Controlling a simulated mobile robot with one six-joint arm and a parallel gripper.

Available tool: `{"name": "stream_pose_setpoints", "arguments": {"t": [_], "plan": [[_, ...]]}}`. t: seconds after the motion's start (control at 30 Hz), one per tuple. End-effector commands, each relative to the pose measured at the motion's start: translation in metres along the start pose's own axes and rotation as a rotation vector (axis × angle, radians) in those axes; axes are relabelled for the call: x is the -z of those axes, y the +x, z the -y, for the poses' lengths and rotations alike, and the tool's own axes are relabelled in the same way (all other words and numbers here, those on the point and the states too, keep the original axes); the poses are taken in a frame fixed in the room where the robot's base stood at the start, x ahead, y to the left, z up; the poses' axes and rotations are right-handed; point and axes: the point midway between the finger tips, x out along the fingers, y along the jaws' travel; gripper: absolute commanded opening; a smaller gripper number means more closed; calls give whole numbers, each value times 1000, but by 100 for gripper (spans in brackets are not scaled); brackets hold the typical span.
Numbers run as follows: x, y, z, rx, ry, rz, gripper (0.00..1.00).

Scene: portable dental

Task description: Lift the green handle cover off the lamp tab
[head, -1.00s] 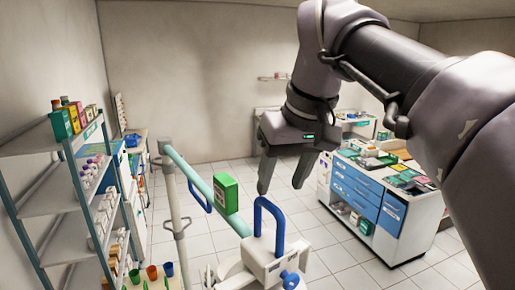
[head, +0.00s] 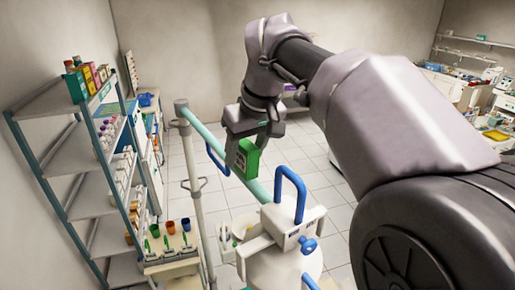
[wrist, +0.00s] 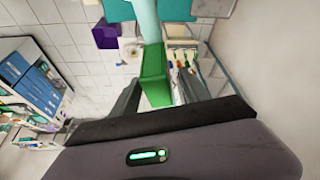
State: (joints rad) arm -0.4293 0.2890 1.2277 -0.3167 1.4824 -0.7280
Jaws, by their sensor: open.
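The green handle cover (head: 246,163) is a boxy green block on the pale teal lamp arm (head: 202,142). In the wrist view the cover (wrist: 154,76) stands between my two dark fingers. My gripper (head: 245,150) has come down over the cover from above. The jaws are open, one finger on each side. In the wrist view a narrow gap shows at the right finger; whether the left finger touches the cover I cannot tell. The lamp tab is hidden by the cover.
A blue loop handle (head: 291,192) on a white unit rises just right of the lamp arm. A grey shelf rack (head: 70,165) with boxes and bottles stands at the left. Orange and blue cups (head: 170,227) sit at the lower left. Open tiled floor lies behind.

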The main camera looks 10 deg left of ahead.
Motion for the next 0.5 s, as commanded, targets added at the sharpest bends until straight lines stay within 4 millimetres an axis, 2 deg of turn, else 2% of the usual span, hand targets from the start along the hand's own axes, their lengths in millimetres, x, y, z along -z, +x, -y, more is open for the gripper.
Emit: {"name": "stream_pose_setpoints", "arguments": {"t": [0.1, 0.3, 0.5], "plan": [[-1, 13, 0, 0, 1, 0, 54], [0, 14, 0, 0, 1, -1, 54], [0, 14, 0, 0, 1, -1, 14]]}}
